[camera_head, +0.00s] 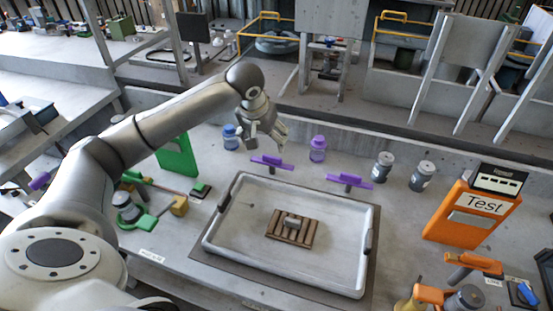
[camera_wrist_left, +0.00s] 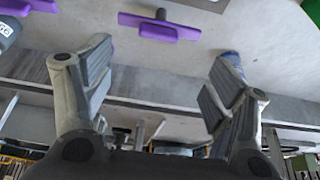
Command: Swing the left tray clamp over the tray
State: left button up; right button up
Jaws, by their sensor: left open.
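The left tray clamp (camera_head: 272,162) is a purple bar on a short post behind the back-left edge of the white tray (camera_head: 212,227). It also shows in the left wrist view (camera_wrist_left: 150,25), beyond and between the fingertips. The right tray clamp (camera_head: 349,181) is a similar purple bar farther right. My left gripper (camera_head: 266,137) is open and empty, above and slightly behind the left clamp, apart from it. Its spread fingers show in the left wrist view (camera_wrist_left: 160,75). My right gripper is not in view.
A brown slatted block (camera_head: 293,229) lies in the tray. A blue bottle (camera_head: 230,138) and a purple bottle (camera_head: 318,149) stand near the gripper. Grey jars (camera_head: 422,176) and an orange tester (camera_head: 470,215) are at the right. A low wall (camera_head: 345,139) runs behind.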

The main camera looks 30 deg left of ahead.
aim_at(272, 157)
pick_arm(q)
jog(key=x, duration=1.2)
jog(key=shift+w+r, duration=0.15)
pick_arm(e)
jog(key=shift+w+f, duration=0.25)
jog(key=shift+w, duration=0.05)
